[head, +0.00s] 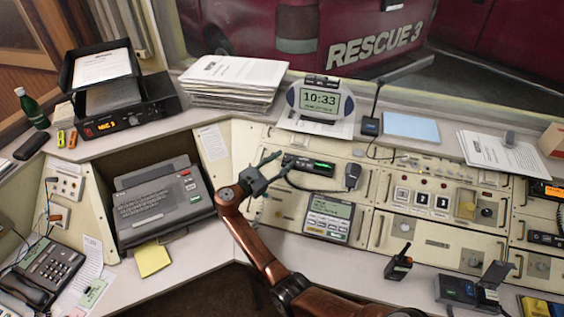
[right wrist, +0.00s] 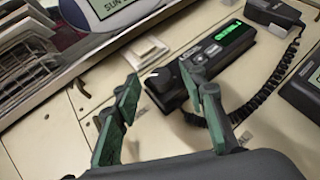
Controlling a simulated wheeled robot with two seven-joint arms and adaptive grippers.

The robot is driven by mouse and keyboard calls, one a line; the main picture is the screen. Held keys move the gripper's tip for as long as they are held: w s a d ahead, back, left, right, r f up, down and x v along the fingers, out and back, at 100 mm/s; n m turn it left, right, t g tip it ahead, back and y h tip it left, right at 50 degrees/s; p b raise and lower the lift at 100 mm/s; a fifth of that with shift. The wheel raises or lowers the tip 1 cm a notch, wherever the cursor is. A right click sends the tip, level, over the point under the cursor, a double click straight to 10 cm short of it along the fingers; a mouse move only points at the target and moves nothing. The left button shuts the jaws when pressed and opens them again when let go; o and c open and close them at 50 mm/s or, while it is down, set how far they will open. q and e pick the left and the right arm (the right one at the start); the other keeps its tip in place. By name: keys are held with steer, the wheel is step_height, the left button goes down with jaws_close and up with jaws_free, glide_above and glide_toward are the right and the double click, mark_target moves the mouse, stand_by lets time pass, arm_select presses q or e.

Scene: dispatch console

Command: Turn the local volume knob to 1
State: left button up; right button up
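A black radio unit (head: 308,165) with a lit green display is set in the cream console panel. It also shows in the right wrist view (right wrist: 228,42), where a dark rounded knob (right wrist: 162,82) sits at its near left end. I cannot read a volume label or the knob's setting. My right gripper (head: 262,163) is at the left end of this radio. In the right wrist view my right gripper (right wrist: 160,76) has its two green-padded fingers spread apart, with the knob seen between them. Contact cannot be told. My left gripper is out of view.
A coiled-cord handset (head: 352,176) hangs right of the radio. A keypad unit (head: 328,217) sits below it. A clock (head: 320,99) and a paper stack (head: 233,80) stand on the ledge above. A grey machine (head: 162,205) lies to the left.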

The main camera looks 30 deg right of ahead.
steer(key=shift+a, duration=0.3)
steer(key=v, duration=1.1)
steer(key=shift+a, duration=0.25)
